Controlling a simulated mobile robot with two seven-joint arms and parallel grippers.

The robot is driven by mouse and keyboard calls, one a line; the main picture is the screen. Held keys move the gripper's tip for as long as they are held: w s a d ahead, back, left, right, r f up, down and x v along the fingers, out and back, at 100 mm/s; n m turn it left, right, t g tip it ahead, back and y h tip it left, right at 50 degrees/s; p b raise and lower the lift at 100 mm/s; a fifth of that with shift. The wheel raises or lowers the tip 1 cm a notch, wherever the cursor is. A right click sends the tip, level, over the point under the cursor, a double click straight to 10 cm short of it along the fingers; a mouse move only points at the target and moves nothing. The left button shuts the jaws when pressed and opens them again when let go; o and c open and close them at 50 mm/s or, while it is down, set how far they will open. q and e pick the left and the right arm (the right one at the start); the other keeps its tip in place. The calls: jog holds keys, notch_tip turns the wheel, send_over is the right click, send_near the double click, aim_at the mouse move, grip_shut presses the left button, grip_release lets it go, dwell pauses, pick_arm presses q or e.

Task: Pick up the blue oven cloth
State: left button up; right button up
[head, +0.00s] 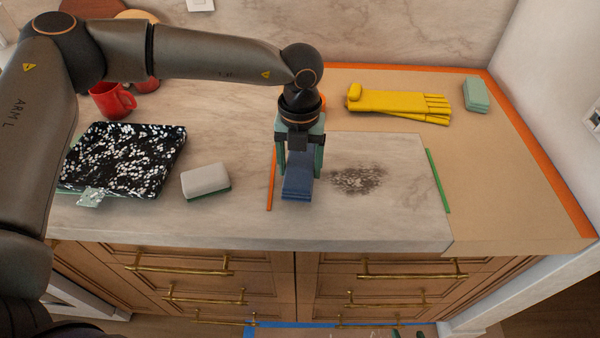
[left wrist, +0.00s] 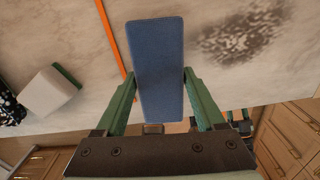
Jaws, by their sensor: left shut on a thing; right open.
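The blue oven cloth (head: 298,183) is a folded blue block in the middle of the counter in the head view. It also shows in the left wrist view (left wrist: 157,60), upright between the fingers. My left gripper (head: 299,165) comes down from above and is shut on the cloth, one green finger on each side. In the left wrist view the fingertips (left wrist: 160,75) touch the cloth's two long sides. Whether the cloth still touches the counter is hard to tell.
A red mug (head: 112,100) stands behind. A dark stain (head: 357,179) lies right of the cloth. Yellow gloves (head: 398,103) and a mint sponge (head: 476,95) are at the back right.

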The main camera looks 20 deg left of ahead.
pick_arm(q)
jog(key=s+r, duration=0.1)
jog(key=r, duration=0.1)
jog(key=s+r+b, duration=0.1)
jog(key=s+r, duration=0.2)
jog(key=s, duration=0.1)
jog(key=shift+a+r, duration=0.35)
jog(key=shift+r, duration=0.05)
jog(key=s+a+r+b, duration=0.1)
jog(key=s+r, duration=0.3)
jog(key=s, duration=0.5)
jog(key=shift+b, duration=0.55)
jog(key=o, duration=0.8)
jog(key=shift+w, duration=0.1)
jog(key=c, duration=0.6)
